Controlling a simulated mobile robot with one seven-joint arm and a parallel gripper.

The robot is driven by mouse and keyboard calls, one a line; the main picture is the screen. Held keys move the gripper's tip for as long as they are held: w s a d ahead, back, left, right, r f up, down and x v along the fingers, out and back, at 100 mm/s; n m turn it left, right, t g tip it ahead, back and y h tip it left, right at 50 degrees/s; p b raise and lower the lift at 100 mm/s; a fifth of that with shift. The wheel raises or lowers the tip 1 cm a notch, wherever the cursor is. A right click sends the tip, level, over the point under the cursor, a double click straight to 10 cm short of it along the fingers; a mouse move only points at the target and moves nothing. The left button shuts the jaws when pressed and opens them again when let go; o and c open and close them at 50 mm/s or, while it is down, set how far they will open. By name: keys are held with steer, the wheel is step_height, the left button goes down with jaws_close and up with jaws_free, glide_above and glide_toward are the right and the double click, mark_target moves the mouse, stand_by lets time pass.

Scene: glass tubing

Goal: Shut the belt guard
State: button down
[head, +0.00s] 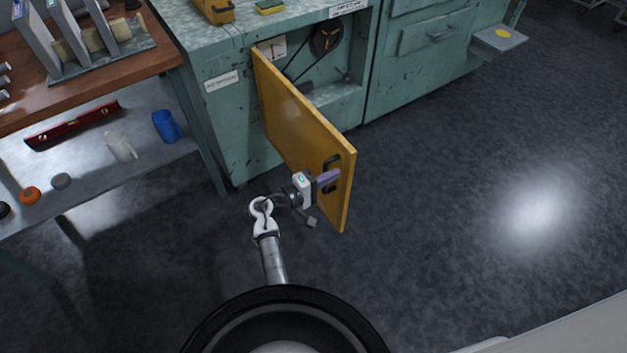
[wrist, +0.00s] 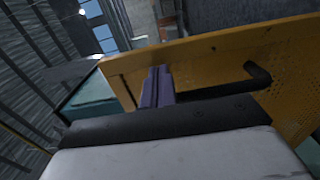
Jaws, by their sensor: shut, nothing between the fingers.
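The belt guard (head: 300,125) is a yellow door hinged on the left side of an opening in the green machine cabinet. It stands swung out wide, and the opening shows a belt and pulley (head: 326,40) inside. A dark handle (head: 332,162) is on the guard near its free edge. My gripper (head: 328,178) is at the guard's outer left face by the handle, its purple fingers shut with nothing between them. In the wrist view the fingers (wrist: 157,86) are together close against the yellow panel, left of the black handle (wrist: 257,76). I cannot tell whether they touch it.
A wooden workbench (head: 100,88) with a lower metal shelf stands at the left, holding a blue mug (head: 166,126), a pale mug (head: 120,146) and a red level (head: 72,125). The dark floor (head: 450,200) to the right is clear.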

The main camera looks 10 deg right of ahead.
steer(key=shift+x, duration=1.05)
steer(key=shift+d, duration=0.1)
